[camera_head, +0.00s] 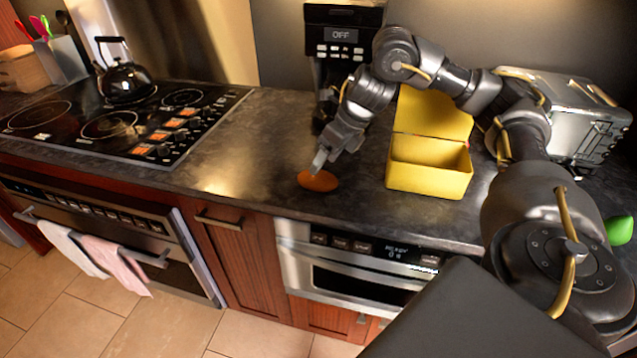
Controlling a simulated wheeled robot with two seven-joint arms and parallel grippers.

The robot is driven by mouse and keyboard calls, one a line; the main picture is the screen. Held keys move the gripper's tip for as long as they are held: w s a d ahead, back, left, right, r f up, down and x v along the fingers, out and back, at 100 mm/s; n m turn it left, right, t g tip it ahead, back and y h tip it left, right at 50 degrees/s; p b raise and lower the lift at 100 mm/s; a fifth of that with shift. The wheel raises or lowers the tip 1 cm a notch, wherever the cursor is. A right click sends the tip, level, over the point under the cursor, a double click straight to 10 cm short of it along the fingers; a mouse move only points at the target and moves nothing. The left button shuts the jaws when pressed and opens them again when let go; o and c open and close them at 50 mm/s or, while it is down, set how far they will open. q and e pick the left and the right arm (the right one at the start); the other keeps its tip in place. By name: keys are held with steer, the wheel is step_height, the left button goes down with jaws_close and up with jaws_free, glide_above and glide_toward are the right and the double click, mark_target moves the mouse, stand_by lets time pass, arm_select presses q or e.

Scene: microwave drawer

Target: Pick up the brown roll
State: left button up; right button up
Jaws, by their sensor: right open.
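The brown roll (318,181) is an orange-brown oval lying on the dark counter, left of the yellow box and near the counter's front edge. My right gripper (319,163) is open, with its fingertips right at the roll's upper side and pointing down at it. A finger covers a small part of the roll; I cannot tell whether it touches. My left gripper is not in view.
An open yellow box (428,178) stands right of the roll. A black coffee machine (343,40) is behind. A toaster oven (572,110) and a green item (619,230) are at right. The stove (110,125) with a kettle (124,80) is at left. Counter left of the roll is clear.

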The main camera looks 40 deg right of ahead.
mark_target(320, 172)
steer(key=shift+a+f, duration=0.1)
steer(key=shift+f, duration=0.15)
steer(key=x, duration=0.4)
steer(key=shift+f, duration=0.35)
steer(key=shift+c, duration=0.6)
steer(key=c, duration=0.7)
arm_select(q)
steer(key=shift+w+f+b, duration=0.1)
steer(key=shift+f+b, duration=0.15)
steer(key=shift+b, duration=0.05)
